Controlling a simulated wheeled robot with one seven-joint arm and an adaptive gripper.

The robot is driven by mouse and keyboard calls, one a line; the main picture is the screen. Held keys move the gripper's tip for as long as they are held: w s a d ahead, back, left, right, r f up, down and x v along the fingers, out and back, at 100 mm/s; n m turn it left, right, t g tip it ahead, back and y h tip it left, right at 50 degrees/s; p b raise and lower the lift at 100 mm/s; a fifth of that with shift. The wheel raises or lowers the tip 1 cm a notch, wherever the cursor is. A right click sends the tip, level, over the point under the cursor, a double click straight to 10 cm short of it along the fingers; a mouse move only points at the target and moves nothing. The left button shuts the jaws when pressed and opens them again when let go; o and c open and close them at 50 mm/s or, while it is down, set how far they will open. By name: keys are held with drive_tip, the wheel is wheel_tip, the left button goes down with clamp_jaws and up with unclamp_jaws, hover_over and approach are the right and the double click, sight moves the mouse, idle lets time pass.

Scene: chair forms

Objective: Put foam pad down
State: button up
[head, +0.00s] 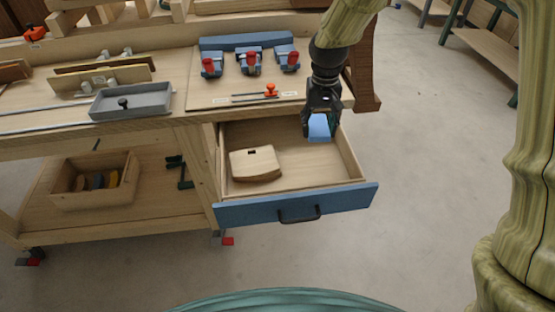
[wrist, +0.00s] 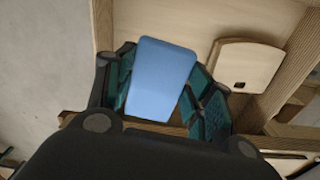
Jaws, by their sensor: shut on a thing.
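The foam pad (head: 319,127) is a light blue block with rounded corners. My gripper (head: 320,124) is shut on it, above the right part of the open drawer (head: 222,160). In the wrist view the foam pad (wrist: 160,82) sits between the two dark green finger pads of my gripper (wrist: 165,100), a little tilted. How far the pad is above the drawer floor is hard to tell. The drawer has a blue front with a dark handle.
A wooden block (head: 255,164) with a dark slot lies in the drawer's left part; it also shows in the wrist view (wrist: 242,66). The workbench top (head: 190,110) above holds clamps (head: 250,62) and a grey tray (head: 131,102). The drawer floor's middle and right are clear.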

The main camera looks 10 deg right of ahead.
sight(321, 132)
drive_tip(key=f, duration=0.1)
drive_tip(key=s+f+n+b, duration=0.1)
drive_tip(key=f, duration=0.1)
drive_tip(key=shift+s+d, duration=0.15)
drive_tip(key=shift+d, duration=0.05)
drive_tip(key=shift+f, duration=0.3)
drive_tip(key=shift+f+p, duration=0.65)
drive_tip(key=shift+f, duration=3.9)
drive_tip(key=shift+f, duration=0.15)
drive_tip(key=o, duration=0.7)
wheel_tip(321, 132, up, 12)
drive_tip(key=shift+r+b, duration=0.1)
drive_tip(key=shift+b, duration=0.9)
